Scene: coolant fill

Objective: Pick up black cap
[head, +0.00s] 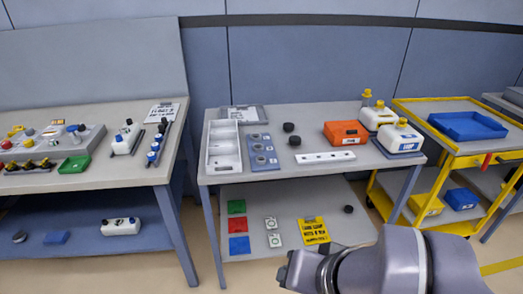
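Two small round black caps lie on the top of the middle grey table (330,112): one black cap (289,127) farther back, and another black piece (295,141) just in front of it. A third round black piece (348,209) lies on the lower shelf at right. I cannot tell from here which of them is the task's cap. My gripper (284,273) is at the bottom of the picture, in front of the table and lower in view than the tabletop. It points left and appears apart from all the caps. Its fingers are too small and dark to read.
Left of the caps are a white compartment tray (224,160) and a blue-grey plate with round sockets (262,152). Right are a white strip (325,156), an orange box (346,133) and white yellow-capped jugs (398,138). A yellow cart (450,147) stands at right.

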